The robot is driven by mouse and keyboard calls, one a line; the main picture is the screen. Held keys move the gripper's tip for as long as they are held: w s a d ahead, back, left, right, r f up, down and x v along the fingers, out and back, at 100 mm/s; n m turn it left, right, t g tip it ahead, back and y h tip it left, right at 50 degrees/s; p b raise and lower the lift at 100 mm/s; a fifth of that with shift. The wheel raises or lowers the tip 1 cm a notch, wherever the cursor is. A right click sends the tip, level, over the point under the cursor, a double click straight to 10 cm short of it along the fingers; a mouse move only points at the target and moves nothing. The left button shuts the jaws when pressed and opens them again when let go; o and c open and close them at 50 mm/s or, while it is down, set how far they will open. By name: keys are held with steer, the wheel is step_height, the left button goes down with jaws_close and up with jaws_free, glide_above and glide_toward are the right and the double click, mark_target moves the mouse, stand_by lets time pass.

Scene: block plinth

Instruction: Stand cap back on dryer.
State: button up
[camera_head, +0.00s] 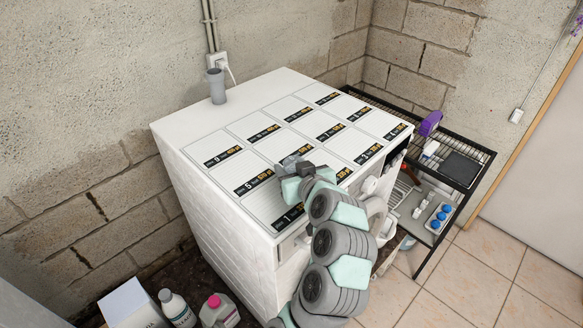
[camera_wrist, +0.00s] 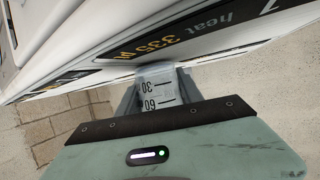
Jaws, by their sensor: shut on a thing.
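The white dryer (camera_head: 166,130) stands against the wall, its flat top covered with several numbered panels bearing black and orange labels. My gripper (camera_head: 291,166) is over the front part of the top in the head view. In the wrist view my gripper (camera_wrist: 158,92) is shut on a clear, pale cap (camera_wrist: 157,88) with dark 30 and 60 marks. The cap sits between the two grey fingers, close to the labelled top.
A black wire rack (camera_head: 463,168) with a purple bottle (camera_head: 430,124) is on the right. Bottles (camera_head: 218,309) and a white box (camera_head: 134,305) are on the floor.

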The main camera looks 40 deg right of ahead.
steer(key=shift+f, duration=0.15)
steer(key=o, duration=1.5)
steer(key=shift+c, duration=0.2)
